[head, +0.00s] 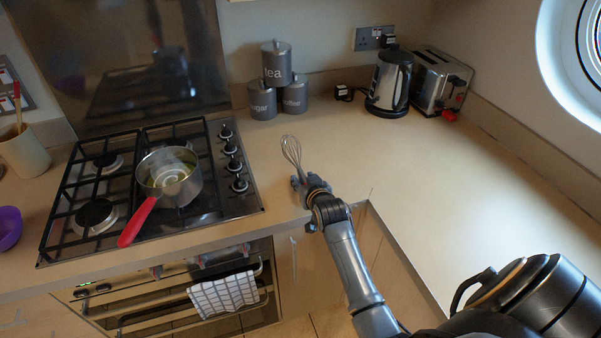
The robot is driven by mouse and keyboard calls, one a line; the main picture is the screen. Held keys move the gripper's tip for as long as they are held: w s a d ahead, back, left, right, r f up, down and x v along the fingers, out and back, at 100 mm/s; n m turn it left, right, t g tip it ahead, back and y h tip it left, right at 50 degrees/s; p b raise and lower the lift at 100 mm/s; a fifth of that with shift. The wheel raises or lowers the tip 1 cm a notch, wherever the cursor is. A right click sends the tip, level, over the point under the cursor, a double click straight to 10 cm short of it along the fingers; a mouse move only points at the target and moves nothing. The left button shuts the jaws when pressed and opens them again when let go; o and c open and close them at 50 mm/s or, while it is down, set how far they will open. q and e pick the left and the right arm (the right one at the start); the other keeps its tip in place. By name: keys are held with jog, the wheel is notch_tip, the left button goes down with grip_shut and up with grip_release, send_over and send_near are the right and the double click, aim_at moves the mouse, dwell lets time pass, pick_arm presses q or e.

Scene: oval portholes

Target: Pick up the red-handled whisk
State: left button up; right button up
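The whisk (291,150) shows its thin metal wire loops over the counter, right of the hob, pointing up and to the left. Its lower end runs into my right gripper (307,183), which hides the handle, so no red shows on it. The gripper's dark fingers are around or right beside the handle end. I cannot tell whether they are closed on it, or whether the whisk lies on the counter or is raised. My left gripper is not in view.
Grey canisters (276,64), a kettle (389,84) and a toaster (440,82) stand at the back. The counter (440,170) on the right is clear.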

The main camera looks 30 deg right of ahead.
grip_shut()
jog(key=shift+r, duration=0.1)
jog(key=shift+r, duration=0.25)
notch_tip(320, 180, up, 2)
jog(key=shift+r+b, duration=0.25)
jog(key=shift+b, duration=0.45)
jog(key=s+r, duration=0.1)
jog(key=s+a+r, duration=0.1)
jog(key=r, duration=0.1)
jog(key=s+a+r, duration=0.1)
jog(key=s+r, duration=0.1)
jog(key=shift+a+r, duration=0.2)
jog(key=shift+r, duration=0.05)
jog(key=a+b+v, duration=0.1)
jog(key=a+v, duration=0.1)
jog(key=v, duration=0.8)
jog(key=shift+w+r, duration=0.3)
jog(key=shift+w, duration=0.1)
